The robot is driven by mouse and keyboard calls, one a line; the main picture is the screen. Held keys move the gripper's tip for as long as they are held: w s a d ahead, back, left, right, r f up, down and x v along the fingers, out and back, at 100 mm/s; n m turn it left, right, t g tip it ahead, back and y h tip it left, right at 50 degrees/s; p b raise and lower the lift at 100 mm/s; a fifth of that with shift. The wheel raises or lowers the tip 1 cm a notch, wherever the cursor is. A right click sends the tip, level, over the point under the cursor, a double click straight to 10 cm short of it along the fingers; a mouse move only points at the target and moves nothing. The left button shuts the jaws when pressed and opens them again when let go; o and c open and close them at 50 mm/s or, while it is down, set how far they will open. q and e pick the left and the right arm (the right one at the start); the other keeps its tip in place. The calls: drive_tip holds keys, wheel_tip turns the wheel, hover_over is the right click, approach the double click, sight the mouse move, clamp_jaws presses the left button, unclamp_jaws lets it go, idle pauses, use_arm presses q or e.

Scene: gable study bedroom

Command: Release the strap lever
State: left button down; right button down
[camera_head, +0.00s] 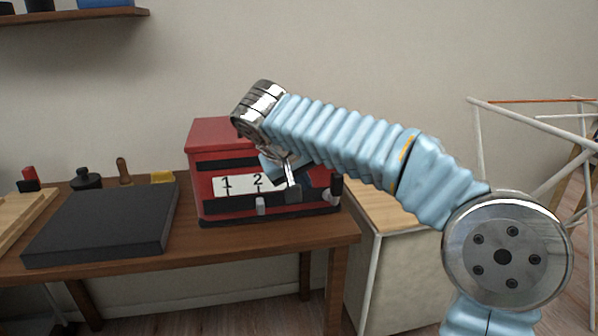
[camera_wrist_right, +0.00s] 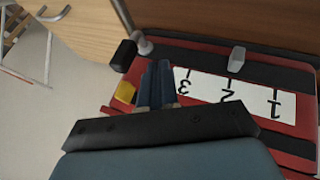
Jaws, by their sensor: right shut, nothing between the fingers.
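A red box (camera_head: 220,150) with black bands stands on the wooden desk. Its white scale plate (camera_head: 228,186) carries numbers; 1, 2 and 3 show in the right wrist view (camera_wrist_right: 255,97). A grey tab (camera_head: 261,205) sits below the 2; it also shows in the right wrist view (camera_wrist_right: 237,60). A black-handled lever (camera_head: 336,186) with a metal pivot is at the box's right end, seen too in the right wrist view (camera_wrist_right: 124,55). My right gripper (camera_wrist_right: 157,68) is shut and empty, close to the 3 end of the scale and beside the lever, apparently not touching its handle. My left gripper is out of view.
A yellow piece (camera_wrist_right: 125,92) is at the box's end near the lever. A dark flat slab (camera_head: 100,225) lies on the desk (camera_head: 270,245) to the left, with small tools behind it. A white-framed rack (camera_head: 535,150) and a pale cabinet (camera_head: 390,255) stand to the right.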

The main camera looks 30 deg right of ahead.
sight(336, 182)
drive_tip(key=w+d+f, duration=0.1)
drive_tip(key=d+f, duration=0.2)
drive_tip(key=d, duration=0.2)
drive_tip(key=shift+d, duration=0.4)
drive_tip(key=shift+d+r+y, duration=0.25)
drive_tip(key=shift+d+y, duration=0.15)
drive_tip(key=shift+y, duration=0.2)
drive_tip(key=shift+s+d+r+m+t+y+p, duration=0.15)
drive_tip(key=shift+d+m+y+p, duration=0.1)
drive_tip(key=shift+d+y, duration=0.25)
drive_tip(key=shift+s+d+r+m+t+y+p, duration=0.15)
drive_tip(key=shift+d+y+p, duration=0.15)
drive_tip(key=shift+y, duration=0.2)
drive_tip(key=s+d+f+m+t+y+b, duration=0.1)
drive_tip(key=d+f+m+t+y+b, duration=0.1)
drive_tip(key=d+y, duration=0.5)
drive_tip(key=shift+s+d+f+m+t+y+b, duration=0.35)
drive_tip(key=shift+f+y+b, duration=0.1)
drive_tip(key=shift+f+y, duration=0.5)
drive_tip(key=shift+f, duration=0.15)
